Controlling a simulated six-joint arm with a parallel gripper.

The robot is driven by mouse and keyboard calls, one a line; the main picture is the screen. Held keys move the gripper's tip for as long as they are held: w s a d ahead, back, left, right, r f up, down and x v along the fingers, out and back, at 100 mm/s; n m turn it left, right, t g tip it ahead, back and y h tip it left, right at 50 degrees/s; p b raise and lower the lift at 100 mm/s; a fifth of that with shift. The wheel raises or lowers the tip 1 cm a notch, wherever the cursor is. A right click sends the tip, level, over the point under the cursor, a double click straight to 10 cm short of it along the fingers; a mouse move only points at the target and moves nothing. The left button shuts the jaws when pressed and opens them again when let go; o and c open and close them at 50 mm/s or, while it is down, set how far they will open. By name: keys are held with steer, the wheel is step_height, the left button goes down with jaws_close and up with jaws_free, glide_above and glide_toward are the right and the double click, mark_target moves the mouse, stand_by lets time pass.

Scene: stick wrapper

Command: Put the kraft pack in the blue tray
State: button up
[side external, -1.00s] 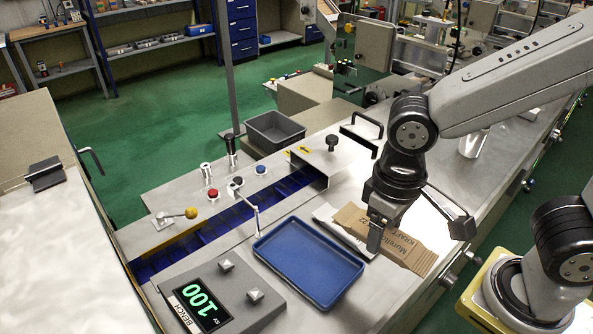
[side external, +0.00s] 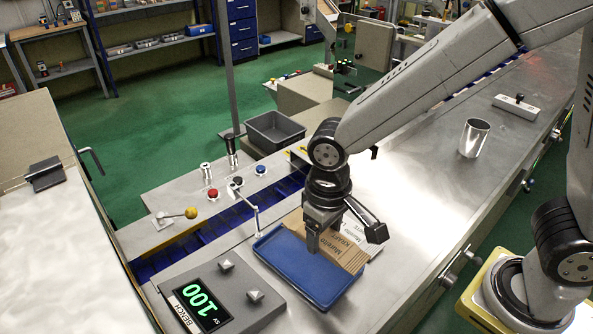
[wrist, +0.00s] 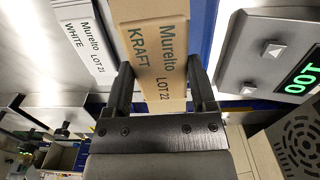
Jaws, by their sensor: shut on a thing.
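The kraft pack (side external: 342,249) is a brown carton printed "Murelto KRAFT LOT 22". It also fills the upper middle of the wrist view (wrist: 150,40). My gripper (side external: 314,247) is shut on it, with one finger on each side in the wrist view (wrist: 163,90). The blue tray (side external: 284,272) lies on the bench, and the pack is over its right and back part. I cannot tell whether the pack touches the tray floor. A white pack (wrist: 84,48) marked "Murelto WHITE LOT 21" lies beside the tray, mostly hidden in the side view.
The bench display box (side external: 213,295) reading 100 stands left of the tray. A thin bent metal rod (side external: 256,212) rises behind the tray. A grey bin (side external: 274,133) stands further back. A metal cup (side external: 473,138) stands on the right, and the bench between is clear.

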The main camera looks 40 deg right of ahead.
mark_target(307, 260)
steer(key=shift+w+a+f, duration=0.25)
steer(key=shift+w+f, duration=0.35)
steer(key=shift+f, duration=0.15)
steer(key=shift+w+a+f, duration=0.2)
steer(key=shift+w+f, duration=0.35)
steer(key=shift+f, duration=0.2)
steer(key=shift+w+a+f, duration=0.1)
steer(key=shift+w+f, duration=0.2)
steer(key=shift+f, duration=1.55)
steer(key=shift+f, duration=0.1)
steer(key=o, duration=1.3)
steer(key=shift+c, duration=0.2)
